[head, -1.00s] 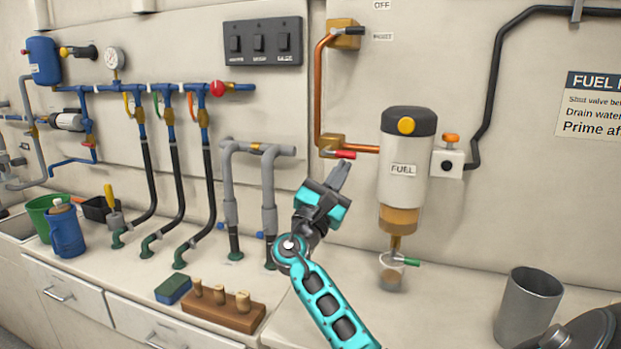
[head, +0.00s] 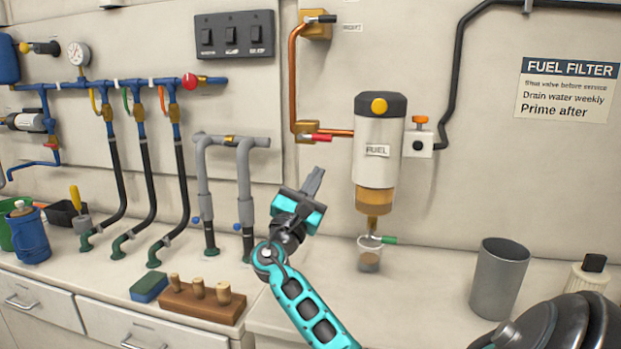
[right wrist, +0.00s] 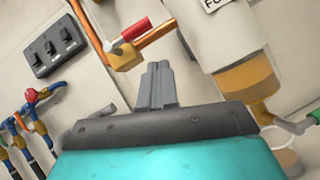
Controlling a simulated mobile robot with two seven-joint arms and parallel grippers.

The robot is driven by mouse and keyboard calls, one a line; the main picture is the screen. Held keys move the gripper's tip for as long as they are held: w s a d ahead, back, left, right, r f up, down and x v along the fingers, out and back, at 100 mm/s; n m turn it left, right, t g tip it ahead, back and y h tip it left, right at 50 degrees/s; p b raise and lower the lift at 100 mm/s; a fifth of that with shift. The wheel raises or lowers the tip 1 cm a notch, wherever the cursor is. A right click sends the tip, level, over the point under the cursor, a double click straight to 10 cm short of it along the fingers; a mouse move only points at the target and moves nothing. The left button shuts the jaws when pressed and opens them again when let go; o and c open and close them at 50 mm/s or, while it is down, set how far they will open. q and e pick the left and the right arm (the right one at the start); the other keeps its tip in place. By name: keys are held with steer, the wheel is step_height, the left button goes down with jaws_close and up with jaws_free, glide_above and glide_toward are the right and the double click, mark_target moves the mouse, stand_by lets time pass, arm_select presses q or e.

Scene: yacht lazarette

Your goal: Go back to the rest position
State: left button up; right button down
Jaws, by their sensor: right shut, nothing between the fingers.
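My right gripper (head: 313,182) is raised above the counter in the head view, left of the fuel filter (head: 378,150) and below the red-handled valve (head: 314,137). Its fingers are shut together with nothing between them. In the right wrist view the closed fingers (right wrist: 158,84) point up toward the red valve handle (right wrist: 127,38), with a visible gap. The filter's amber bowl (right wrist: 248,82) is to their right. My left gripper is not in view.
A clear cup with brown liquid (head: 369,259) stands under the filter drain. A metal canister (head: 499,278) stands to the right. A wooden block with plugs (head: 202,302) and a blue-green sponge (head: 149,287) lie on the counter at left. Several hoses (head: 148,183) rise behind them.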

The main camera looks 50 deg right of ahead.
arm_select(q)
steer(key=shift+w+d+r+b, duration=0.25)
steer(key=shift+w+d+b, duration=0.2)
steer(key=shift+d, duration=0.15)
arm_select(e)
steer(key=s+v, duration=0.1)
steer(key=v, duration=0.7)
steer(key=shift+s+f, duration=0.25)
steer(key=shift+f, duration=0.15)
steer(key=shift+d, duration=0.1)
